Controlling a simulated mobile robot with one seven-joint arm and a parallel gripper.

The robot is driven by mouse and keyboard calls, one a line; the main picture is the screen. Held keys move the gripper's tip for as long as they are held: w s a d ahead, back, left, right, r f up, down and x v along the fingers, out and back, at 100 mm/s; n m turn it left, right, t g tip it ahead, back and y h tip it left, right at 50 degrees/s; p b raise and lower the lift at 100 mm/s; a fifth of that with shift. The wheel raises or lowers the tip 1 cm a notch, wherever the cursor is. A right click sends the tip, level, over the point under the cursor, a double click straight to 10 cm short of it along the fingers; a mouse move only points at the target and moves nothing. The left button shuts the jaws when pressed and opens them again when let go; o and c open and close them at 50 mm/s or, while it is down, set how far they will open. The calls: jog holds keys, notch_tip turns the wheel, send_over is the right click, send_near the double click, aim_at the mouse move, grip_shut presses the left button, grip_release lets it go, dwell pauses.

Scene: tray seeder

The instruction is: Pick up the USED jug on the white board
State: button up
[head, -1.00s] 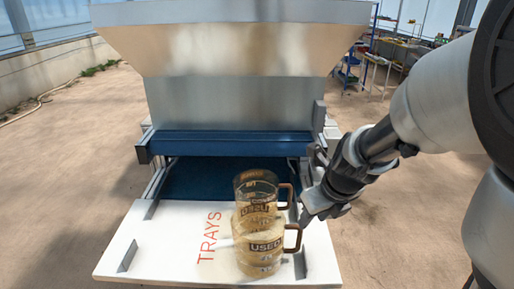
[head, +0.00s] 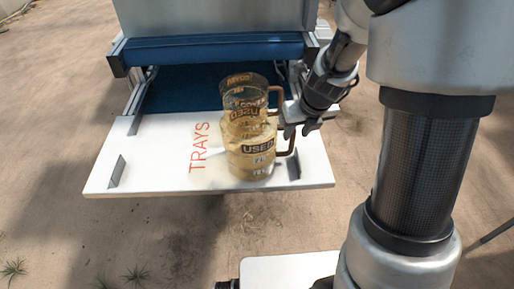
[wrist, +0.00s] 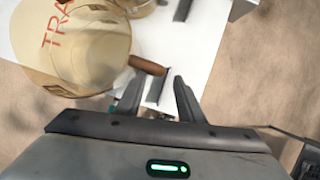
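Two clear jugs with cream-coloured contents, brown handles and USED labels overlap in the head view, the nearer jug (head: 250,160) in front of the farther jug (head: 243,95). Both stand on the white board (head: 150,172). My gripper (head: 300,132) is at their right, close to the handles. In the wrist view a large jug (wrist: 85,45) fills the upper left, its brown handle (wrist: 147,65) pointing toward the gap between my open fingers (wrist: 157,88). The fingers look empty. Whether they touch the handle cannot be told. Part of the other jug shows at the top edge.
The board carries red TRAYS lettering (head: 199,148) and dark upright brackets (head: 117,171) near its sides. Behind it are a blue bar (head: 210,52) and a dark blue belt of the machine. Bare floor lies in front and to the left.

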aim_at(294, 136)
jog(key=b+x, duration=0.2)
jog(key=x, duration=0.4)
jog(key=shift+r, duration=0.1)
grip_shut()
